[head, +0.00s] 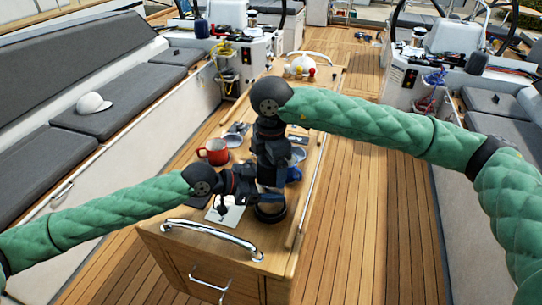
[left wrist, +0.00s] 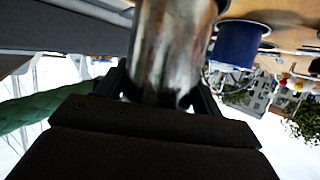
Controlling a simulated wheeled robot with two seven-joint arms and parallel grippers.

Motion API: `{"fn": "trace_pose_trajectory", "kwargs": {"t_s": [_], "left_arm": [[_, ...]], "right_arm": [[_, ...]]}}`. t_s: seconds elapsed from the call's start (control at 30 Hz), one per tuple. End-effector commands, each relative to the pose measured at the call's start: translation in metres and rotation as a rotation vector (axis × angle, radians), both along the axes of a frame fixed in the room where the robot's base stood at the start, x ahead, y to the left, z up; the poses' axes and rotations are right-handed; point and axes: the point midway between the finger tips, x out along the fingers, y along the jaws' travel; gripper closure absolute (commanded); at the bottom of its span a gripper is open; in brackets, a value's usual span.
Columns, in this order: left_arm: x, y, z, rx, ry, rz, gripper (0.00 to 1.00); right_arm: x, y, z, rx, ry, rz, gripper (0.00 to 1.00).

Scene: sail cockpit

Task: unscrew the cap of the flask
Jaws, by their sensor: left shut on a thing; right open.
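The flask (left wrist: 172,50) is a shiny steel cylinder in the left wrist view. My left gripper (left wrist: 165,90) is shut on it, with a dark finger on each side. In the head view my left gripper (head: 243,184) reaches in from the left, over the near part of the wooden cockpit table. My right gripper (head: 270,185) points down at the same place and is open. The arms hide the flask in the head view. Its cap does not show in either view, so I cannot tell whether the right fingers touch it.
A red mug (head: 213,152) stands on the table (head: 180,225) left of my grippers. A blue mug (left wrist: 238,45) stands close to the flask. A white card (head: 225,214) and a metal rail (head: 212,238) are at the near end. Deck at right is clear.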

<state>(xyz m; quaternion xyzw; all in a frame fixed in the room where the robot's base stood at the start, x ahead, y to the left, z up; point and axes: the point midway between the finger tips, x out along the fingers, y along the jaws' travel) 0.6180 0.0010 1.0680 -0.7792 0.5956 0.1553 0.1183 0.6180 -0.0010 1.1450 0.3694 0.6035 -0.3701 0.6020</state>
Motion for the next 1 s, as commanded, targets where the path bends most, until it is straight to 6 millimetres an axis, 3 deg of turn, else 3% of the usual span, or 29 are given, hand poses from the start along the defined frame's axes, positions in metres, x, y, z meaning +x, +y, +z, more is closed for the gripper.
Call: {"fn": "trace_pose_trajectory", "kwargs": {"t_s": [0.37, 0.6, 0.77, 1.0], "left_arm": [[0.0002, 0.0001, 0.0002, 0.000, 0.000, 0.000, 0.96], [0.0003, 0.0001, 0.0002, 0.000, 0.000, 0.001, 0.96], [0.0004, 0.0001, 0.0002, 0.000, 0.000, 0.001, 0.96], [0.0005, 0.0001, 0.0002, 0.000, 0.000, 0.001, 0.96]], "right_arm": [[-0.0001, 0.0000, -0.0048, 0.000, 0.000, 0.000, 0.17], [-0.0002, 0.0000, -0.0046, 0.000, 0.000, 0.000, 0.61], [-0.0002, 0.0000, -0.0045, 0.000, 0.000, 0.042, 0.61], [-0.0001, -0.0003, -0.0045, -0.001, 0.000, 0.331, 0.62]]}}
